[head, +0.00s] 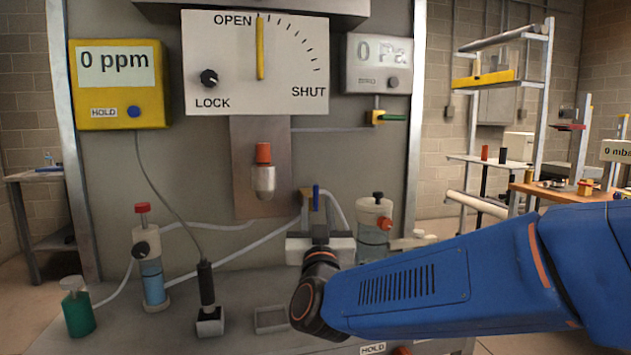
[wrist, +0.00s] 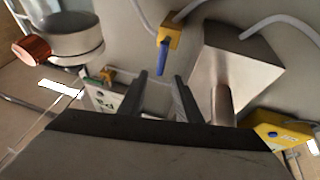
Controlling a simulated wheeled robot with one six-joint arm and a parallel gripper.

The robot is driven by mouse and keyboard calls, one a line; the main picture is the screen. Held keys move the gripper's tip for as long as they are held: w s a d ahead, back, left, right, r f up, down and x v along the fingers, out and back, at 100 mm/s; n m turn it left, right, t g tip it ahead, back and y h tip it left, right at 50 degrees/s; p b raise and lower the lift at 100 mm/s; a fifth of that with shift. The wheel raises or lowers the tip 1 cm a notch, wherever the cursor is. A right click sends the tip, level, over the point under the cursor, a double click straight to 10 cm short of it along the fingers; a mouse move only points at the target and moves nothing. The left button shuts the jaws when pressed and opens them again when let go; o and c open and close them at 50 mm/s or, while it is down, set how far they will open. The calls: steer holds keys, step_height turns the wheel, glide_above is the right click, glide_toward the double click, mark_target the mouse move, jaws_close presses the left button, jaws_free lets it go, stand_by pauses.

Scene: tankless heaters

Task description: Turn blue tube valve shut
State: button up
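The blue valve lever (head: 316,196) stands upright in the head view, on a small brass block (head: 306,200) with a pale tube on each side. In the wrist view the lever (wrist: 163,55) hangs from the brass block (wrist: 174,32), just beyond my fingertips and roughly in line with the gap between them. My gripper (head: 320,240) is just below the valve in the head view; its fingertips are hard to make out there. In the wrist view my gripper (wrist: 161,82) is open, with nothing between the two fingers. I see no clear contact with the lever.
A clear jar (head: 374,235) with an orange side knob stands right of the valve. A blue-liquid cylinder (head: 151,275), a green bottle (head: 77,308) and a black probe (head: 206,290) stand left. The OPEN/SHUT dial panel (head: 256,62) and a red-capped nozzle (head: 264,172) are above.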

steer(key=x, duration=1.1)
steer(key=shift+w, duration=0.2)
jaws_close()
